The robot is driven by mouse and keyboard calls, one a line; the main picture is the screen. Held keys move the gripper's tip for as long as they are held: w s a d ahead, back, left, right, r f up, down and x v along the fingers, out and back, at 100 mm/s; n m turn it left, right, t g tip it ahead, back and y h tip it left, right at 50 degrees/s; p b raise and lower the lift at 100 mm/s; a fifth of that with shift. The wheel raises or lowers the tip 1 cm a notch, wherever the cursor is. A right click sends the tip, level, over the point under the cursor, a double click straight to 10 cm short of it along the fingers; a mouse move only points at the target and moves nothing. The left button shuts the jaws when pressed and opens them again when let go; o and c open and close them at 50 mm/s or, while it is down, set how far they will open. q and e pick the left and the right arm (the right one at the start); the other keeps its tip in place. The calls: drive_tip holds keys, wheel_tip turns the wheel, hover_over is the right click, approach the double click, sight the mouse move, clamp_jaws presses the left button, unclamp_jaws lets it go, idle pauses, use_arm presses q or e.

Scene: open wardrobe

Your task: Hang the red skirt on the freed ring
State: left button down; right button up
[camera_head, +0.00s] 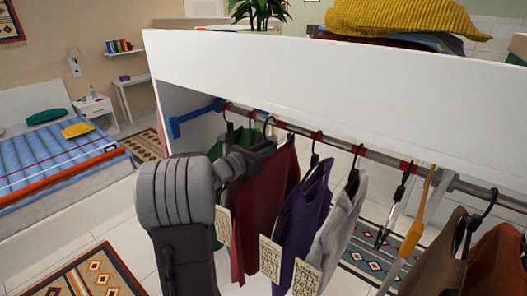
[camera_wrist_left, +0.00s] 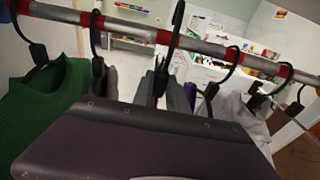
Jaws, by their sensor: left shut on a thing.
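The dark red garment (camera_head: 268,195), which looks like the red skirt, hangs below the rail just behind my left gripper. My left gripper (camera_head: 263,146) is up under the rail at a hanger, shut on what looks like the red skirt's hanger; its fingertips are partly hidden. In the left wrist view a black hanger hook (camera_wrist_left: 172,40) rises behind the dark gripper body to the rail. The rail (camera_head: 340,146) carries several red rings, one of them bare-looking (camera_head: 405,167). I cannot tell which ring is the freed one. My right gripper is not in view.
A green garment (camera_wrist_left: 50,105) hangs left of the gripper. A purple garment (camera_head: 305,215) and a grey one (camera_head: 338,222) hang close on the right, with brown clothes (camera_head: 437,245) further along. The white wardrobe top (camera_head: 300,62) overhangs the rail.

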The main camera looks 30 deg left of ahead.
sight(279, 150)
use_arm(q)
drive_tip(key=shift+w+d+r+b, duration=0.1)
drive_tip(key=shift+w+d+b, duration=0.05)
drive_tip(key=shift+w, duration=1.65)
drive_tip(key=shift+w+d+b, duration=0.15)
drive_tip(key=shift+w, duration=1.6)
drive_tip(key=shift+f+b, duration=1.55)
drive_tip(key=shift+b, duration=0.1)
drive_tip(key=shift+f+b, duration=0.3)
drive_tip(key=shift+b, duration=0.15)
drive_tip(key=shift+f, duration=0.1)
drive_tip(key=c, duration=1.3)
unclamp_jaws()
